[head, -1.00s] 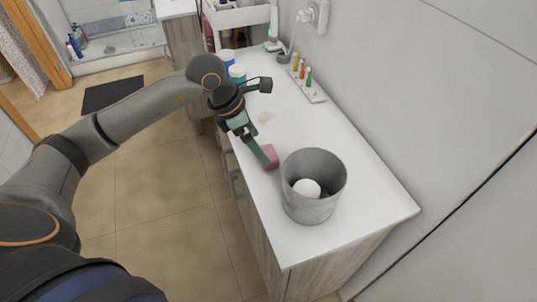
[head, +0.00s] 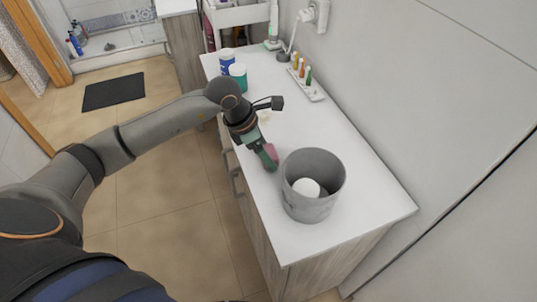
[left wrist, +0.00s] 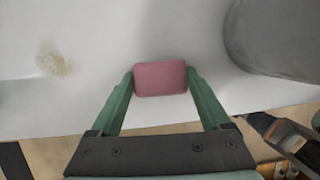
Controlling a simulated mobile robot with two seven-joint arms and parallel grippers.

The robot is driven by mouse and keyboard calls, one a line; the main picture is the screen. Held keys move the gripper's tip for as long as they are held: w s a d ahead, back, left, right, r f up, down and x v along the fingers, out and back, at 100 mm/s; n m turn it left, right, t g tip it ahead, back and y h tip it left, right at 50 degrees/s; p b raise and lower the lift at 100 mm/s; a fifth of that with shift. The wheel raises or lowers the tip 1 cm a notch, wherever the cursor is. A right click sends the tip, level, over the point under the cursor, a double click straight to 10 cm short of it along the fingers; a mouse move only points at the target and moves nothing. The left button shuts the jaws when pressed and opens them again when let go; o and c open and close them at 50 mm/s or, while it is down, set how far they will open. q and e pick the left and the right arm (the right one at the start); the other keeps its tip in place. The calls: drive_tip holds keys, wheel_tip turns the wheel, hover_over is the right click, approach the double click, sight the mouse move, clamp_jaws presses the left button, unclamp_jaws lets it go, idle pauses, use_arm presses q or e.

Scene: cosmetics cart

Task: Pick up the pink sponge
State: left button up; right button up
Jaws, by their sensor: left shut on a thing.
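The pink sponge (head: 271,152) is a small rounded block by the front edge of the white counter, just left of the grey bin. In the left wrist view the sponge (left wrist: 160,78) sits between the two green fingers, which touch its left and right sides. My left gripper (head: 268,158) is shut on it, close to the counter top; I cannot tell whether the sponge is clear of the surface. In the head view the fingers partly hide the sponge. My right gripper is not in view.
A grey bin (head: 313,205) with a white round thing (head: 306,188) inside stands right of the sponge. A brownish stain (left wrist: 55,60) marks the white counter (head: 350,150).

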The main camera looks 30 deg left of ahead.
sight(271, 151)
use_arm(q)
drive_tip(key=c, duration=0.5)
drive_tip(key=shift+r, duration=0.15)
drive_tip(key=shift+r, duration=0.25)
wheel_tip(271, 151, up, 3)
drive_tip(key=shift+s+f+b, duration=0.1)
drive_tip(key=shift+b, duration=0.45)
drive_tip(key=s+r+b, duration=0.1)
drive_tip(key=s+r, duration=0.2)
drive_tip(key=s, duration=0.1)
drive_tip(key=s+r+b, duration=0.1)
drive_tip(key=s+r, duration=0.2)
drive_tip(key=s, duration=0.2)
drive_tip(key=s+a+r, duration=0.1)
drive_tip(key=s+r, duration=0.2)
drive_tip(key=s, duration=0.1)
drive_tip(key=shift+s+a+r+b, duration=0.1)
drive_tip(key=shift+s+r+b, duration=0.1)
drive_tip(key=shift+s+b, duration=0.2)
